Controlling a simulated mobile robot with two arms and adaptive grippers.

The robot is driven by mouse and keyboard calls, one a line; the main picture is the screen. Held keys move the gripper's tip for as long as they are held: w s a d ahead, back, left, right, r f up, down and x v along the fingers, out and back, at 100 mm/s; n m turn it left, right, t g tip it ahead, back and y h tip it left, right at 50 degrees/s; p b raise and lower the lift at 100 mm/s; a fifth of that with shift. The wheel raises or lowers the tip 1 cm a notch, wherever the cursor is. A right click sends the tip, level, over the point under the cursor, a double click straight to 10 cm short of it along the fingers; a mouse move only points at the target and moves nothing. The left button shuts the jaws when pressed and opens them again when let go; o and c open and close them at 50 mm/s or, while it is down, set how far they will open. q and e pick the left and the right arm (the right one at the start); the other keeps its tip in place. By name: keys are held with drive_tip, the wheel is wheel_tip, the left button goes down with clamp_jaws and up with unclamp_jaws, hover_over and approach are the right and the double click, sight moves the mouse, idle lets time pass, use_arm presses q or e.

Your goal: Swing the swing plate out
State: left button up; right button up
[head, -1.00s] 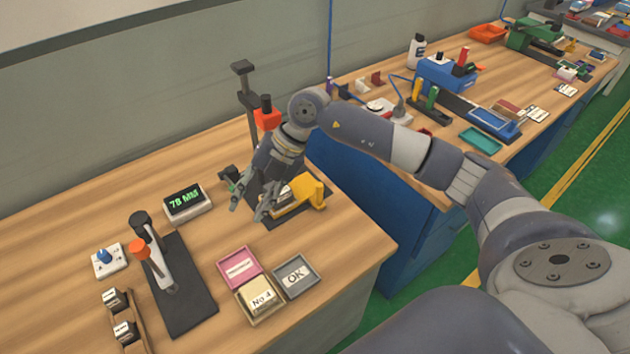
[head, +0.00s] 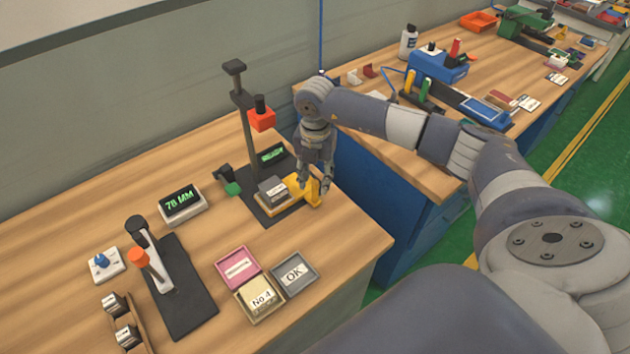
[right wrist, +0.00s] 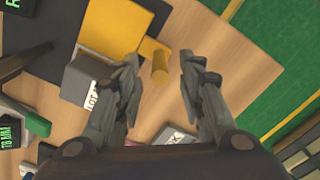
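The yellow swing plate (head: 299,196) sits on the dark base of the stand with the orange head (head: 261,119). A grey labelled block (head: 273,190) rests on the plate. My right gripper (head: 313,188) hangs just above the plate's right end, partly hiding it. In the right wrist view the gripper (right wrist: 157,82) has its fingers apart, with the plate's short yellow post (right wrist: 160,68) between and a little beyond them. No contact shows. The plate also shows there at the top (right wrist: 112,30), beside the grey block (right wrist: 85,78). My left gripper is not in view.
A pink tray (head: 238,268), a yellowish tray marked No 4 (head: 261,300) and a grey OK tray (head: 295,272) lie in front of the stand. A 78 MM display (head: 182,204) and a lever fixture (head: 155,262) are to the left. A gap separates the second bench (head: 452,180).

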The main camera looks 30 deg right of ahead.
drive_tip(key=shift+f, duration=1.35)
clamp_jaws()
